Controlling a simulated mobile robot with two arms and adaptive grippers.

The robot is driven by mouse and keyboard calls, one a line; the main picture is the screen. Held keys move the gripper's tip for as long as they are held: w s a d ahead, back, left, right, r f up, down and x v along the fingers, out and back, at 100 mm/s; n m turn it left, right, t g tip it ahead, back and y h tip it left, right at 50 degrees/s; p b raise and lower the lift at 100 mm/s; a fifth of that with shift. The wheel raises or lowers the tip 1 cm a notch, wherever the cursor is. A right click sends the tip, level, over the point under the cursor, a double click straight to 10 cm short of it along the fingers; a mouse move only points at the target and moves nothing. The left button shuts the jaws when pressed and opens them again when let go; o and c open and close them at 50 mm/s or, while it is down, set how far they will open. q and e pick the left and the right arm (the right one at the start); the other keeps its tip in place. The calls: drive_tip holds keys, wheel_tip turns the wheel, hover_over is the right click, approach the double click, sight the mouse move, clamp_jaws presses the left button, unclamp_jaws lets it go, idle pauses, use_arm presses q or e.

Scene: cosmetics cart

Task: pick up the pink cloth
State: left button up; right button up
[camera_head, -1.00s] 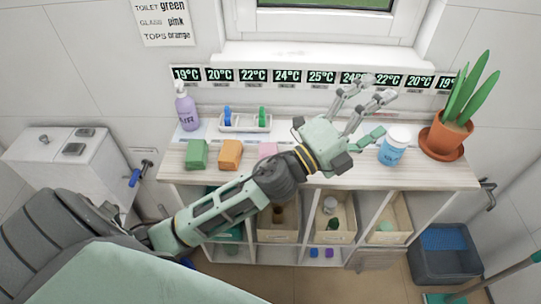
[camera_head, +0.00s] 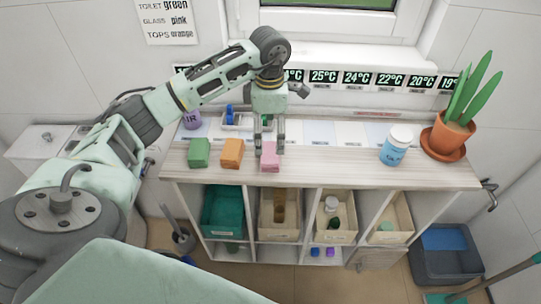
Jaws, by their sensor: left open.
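The pink cloth (camera_head: 270,163) lies folded on the wooden cart top, at the right end of a row with the orange cloth (camera_head: 232,153) and the green cloth (camera_head: 199,153). My left gripper (camera_head: 269,150) points down right above the pink cloth, its fingers apart at the cloth's back part. The fingers overlap the cloth in the picture; I cannot tell whether they touch it. My left arm comes in from the left and hides part of the wall and cart back. My right gripper is not in view.
A white tray (camera_head: 232,127) with a blue and a green item stands behind the cloths, partly hidden by my arm. A purple bottle (camera_head: 192,121) is at the left. A blue-white jar (camera_head: 395,146) and a potted plant (camera_head: 448,135) stand at the right. The cart top between pink cloth and jar is clear.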

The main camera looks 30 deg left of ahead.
sight(271, 151)
use_arm(q)
drive_tip(key=f+p, duration=0.1)
drive_tip(key=f, duration=0.1)
drive_tip(key=f+p, duration=0.1)
drive_tip(key=f, duration=0.1)
drive_tip(key=f+p, duration=0.1)
drive_tip(key=f, duration=0.1)
drive_tip(key=shift+s+d+f, duration=0.25)
drive_tip(key=shift+s+d, duration=0.05)
drive_tip(key=shift+f, duration=0.5)
drive_tip(key=c, duration=1.2)
drive_tip(key=shift+w+r, duration=0.1)
drive_tip(key=shift+c, duration=0.2)
drive_tip(key=shift+r+b, duration=0.45)
drive_tip(key=shift+r, duration=0.1)
wheel_tip(271, 151, up, 3)
drive_tip(key=shift+f+b, duration=0.1)
drive_tip(key=shift+b, duration=0.6)
drive_tip(key=d+r+b, duration=0.1)
drive_tip(key=d+r, duration=0.2)
drive_tip(key=d, duration=0.3)
drive_tip(key=w+d+r+b, duration=0.1)
drive_tip(key=d+r+b, duration=0.1)
drive_tip(key=d+r, duration=0.2)
drive_tip(key=shift+d, duration=0.85)
